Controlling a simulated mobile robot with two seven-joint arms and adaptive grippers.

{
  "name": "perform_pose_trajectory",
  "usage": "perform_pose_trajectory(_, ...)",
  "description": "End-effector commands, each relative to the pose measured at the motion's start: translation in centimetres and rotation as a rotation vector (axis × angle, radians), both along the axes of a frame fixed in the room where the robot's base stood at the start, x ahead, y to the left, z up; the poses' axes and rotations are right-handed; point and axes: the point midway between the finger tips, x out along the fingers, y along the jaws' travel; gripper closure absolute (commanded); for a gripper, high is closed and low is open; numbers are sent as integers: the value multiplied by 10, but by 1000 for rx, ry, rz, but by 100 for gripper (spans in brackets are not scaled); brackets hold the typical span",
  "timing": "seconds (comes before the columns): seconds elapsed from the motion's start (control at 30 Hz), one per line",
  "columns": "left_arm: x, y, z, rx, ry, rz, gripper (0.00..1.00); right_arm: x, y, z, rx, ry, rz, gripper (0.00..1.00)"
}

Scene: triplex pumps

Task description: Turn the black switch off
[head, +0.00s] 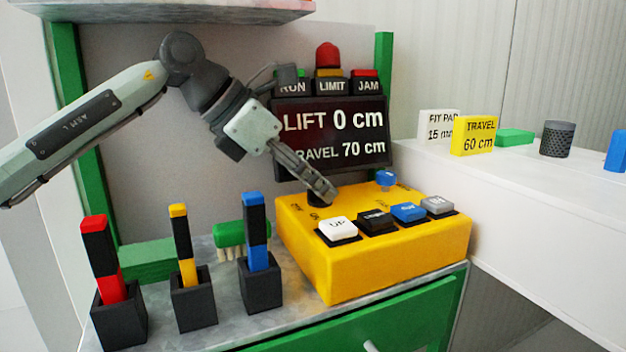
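The black switch (318,201) stands on the back left of the top of a yellow control box (375,272), beside small lettering that I cannot read fully. My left gripper (328,190) reaches down from the upper left, with its fingertips right at the switch and covering part of it. Its fingers look close together, and I see no clear gap between them. I cannot tell whether they touch the switch or which way the switch is set. My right gripper is not in view.
White, black, blue and grey buttons (408,212) line the box's front, with a blue knob (386,178) behind. A display (330,135) reads LIFT 0 cm, TRAVEL 70 cm, below indicator lamps. Three holders with coloured sticks (258,245) stand left. A white counter (540,200) lies right.

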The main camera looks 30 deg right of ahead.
Motion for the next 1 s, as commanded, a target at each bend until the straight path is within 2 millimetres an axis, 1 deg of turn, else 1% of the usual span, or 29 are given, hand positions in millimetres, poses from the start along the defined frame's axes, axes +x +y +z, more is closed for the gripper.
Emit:
perform_pose_trajectory(0.17, 1, 8, 8, -1, -1, 1, 67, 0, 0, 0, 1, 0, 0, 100)
perform_pose_trajectory(0.27, 3, 26, 8, 0, 0, 3, 67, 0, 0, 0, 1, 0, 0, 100)
perform_pose_trajectory(0.5, 7, 80, 8, 0, 0, 4, 67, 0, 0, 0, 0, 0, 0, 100)
perform_pose_trajectory(0.6, 8, 99, 9, -1, -1, 2, 67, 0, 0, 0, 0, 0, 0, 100)
perform_pose_trajectory(0.7, 9, 114, 8, 0, 0, 1, 67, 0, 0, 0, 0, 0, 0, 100)
perform_pose_trajectory(0.8, 9, 123, 8, 0, 1, 1, 67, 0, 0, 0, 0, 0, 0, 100)
perform_pose_trajectory(1.0, 9, 129, 8, 0, 0, 0, 67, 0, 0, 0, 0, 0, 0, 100)
